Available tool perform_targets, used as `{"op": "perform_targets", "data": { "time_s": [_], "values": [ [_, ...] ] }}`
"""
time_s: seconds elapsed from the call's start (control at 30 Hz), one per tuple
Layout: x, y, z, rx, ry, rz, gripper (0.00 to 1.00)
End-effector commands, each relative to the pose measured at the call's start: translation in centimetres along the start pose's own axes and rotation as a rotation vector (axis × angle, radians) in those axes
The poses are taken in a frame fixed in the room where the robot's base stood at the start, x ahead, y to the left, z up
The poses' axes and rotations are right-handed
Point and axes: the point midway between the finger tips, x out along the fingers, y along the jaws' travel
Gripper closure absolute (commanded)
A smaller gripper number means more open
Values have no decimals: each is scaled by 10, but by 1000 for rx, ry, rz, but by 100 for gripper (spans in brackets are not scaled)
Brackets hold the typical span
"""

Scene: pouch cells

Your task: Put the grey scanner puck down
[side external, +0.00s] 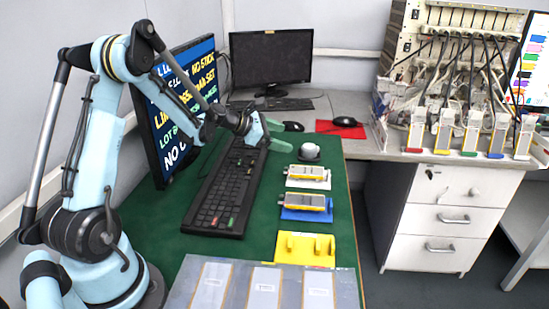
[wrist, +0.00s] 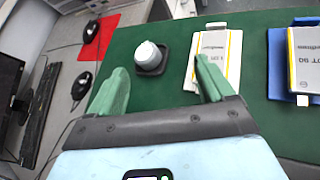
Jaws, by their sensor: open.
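The grey scanner puck (side external: 309,151) is a small pale grey cylinder standing on a dark square base on the green mat. It also shows in the wrist view (wrist: 149,56), upper centre, ahead of and between the green fingertips. My gripper (side external: 277,134) is open and empty, with its fingers spread wide; it is just left of the puck in the side view. In the wrist view my gripper (wrist: 160,66) has a finger on either side of the puck's line, and neither finger visibly grips it. The exact gap between fingers and puck is hard to tell.
Pouch cells lie on a white holder (side external: 307,184) and a blue holder (side external: 307,215); a yellow holder (side external: 305,261) is empty. A black keyboard (side external: 228,190) and a monitor (side external: 178,105) stand left. A mouse (side external: 344,121) lies on a red mat (side external: 326,127). Green mat (side external: 275,212) is partly clear.

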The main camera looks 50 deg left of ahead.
Motion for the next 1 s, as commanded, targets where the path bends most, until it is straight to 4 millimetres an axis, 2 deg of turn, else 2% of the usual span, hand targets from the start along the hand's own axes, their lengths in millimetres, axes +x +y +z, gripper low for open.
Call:
{"op": "perform_targets", "data": {
  "time_s": [0.03, 0.2, 0.43, 0.6, 0.8, 1.0],
  "values": [
    [-3, -15, 15, 109, 27, -25, 18],
    [-19, -61, 48, 524, 116, -109, 18],
    [-54, -124, 73, 1094, 194, -244, 18],
    [-84, -166, 77, 1524, 223, -354, 18],
    [-120, -207, 68, 2026, 231, -494, 18],
    [-144, -230, 53, 2414, 221, -608, 18]
  ]
}}
